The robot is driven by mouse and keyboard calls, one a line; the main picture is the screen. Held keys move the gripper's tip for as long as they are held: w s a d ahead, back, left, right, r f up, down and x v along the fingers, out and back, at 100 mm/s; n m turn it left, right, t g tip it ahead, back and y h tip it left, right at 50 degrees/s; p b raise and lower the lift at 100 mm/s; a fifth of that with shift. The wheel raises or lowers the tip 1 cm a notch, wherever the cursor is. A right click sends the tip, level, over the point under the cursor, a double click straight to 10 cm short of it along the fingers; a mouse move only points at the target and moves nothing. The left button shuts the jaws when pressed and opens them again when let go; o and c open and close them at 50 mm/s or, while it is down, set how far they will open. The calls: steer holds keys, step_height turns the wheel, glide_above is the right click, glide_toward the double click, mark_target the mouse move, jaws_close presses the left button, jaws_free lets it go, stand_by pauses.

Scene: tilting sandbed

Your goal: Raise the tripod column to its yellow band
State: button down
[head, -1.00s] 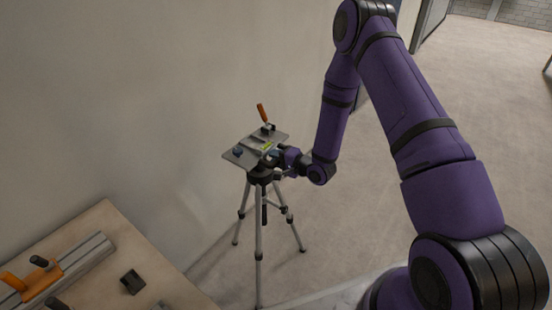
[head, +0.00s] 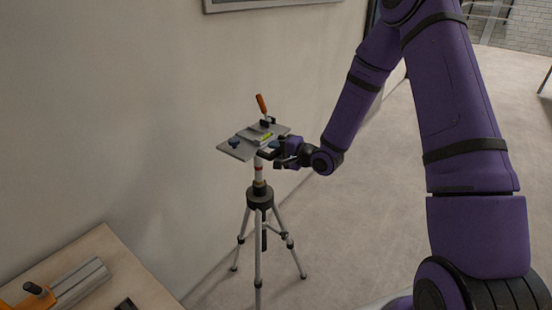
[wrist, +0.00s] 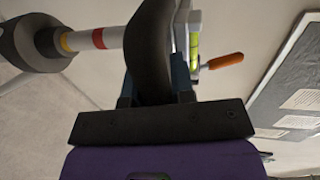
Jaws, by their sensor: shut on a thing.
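The grey tripod (head: 258,240) stands on the floor with legs spread. Its pale column (head: 258,173) stands out above the black collar (head: 259,197). A flat grey plate (head: 236,149) sits on top, with an orange-handled lever (head: 262,104) and a yellow-green level vial (head: 266,137). My gripper (head: 271,156) is shut on a black curved piece (wrist: 153,45) under the plate.
A wooden table (head: 110,255) stands at lower left with a grey rail (head: 80,284) and orange parts. A wall is close behind the tripod, with a framed board (head: 270,3). The floor to the right is clear.

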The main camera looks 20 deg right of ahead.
steer(key=shift+w+r, duration=0.1)
steer(key=shift+r, duration=0.1)
steer(key=c, duration=1)
jaws_free()
steer(key=shift+f, duration=0.1)
steer(key=v, duration=1.1)
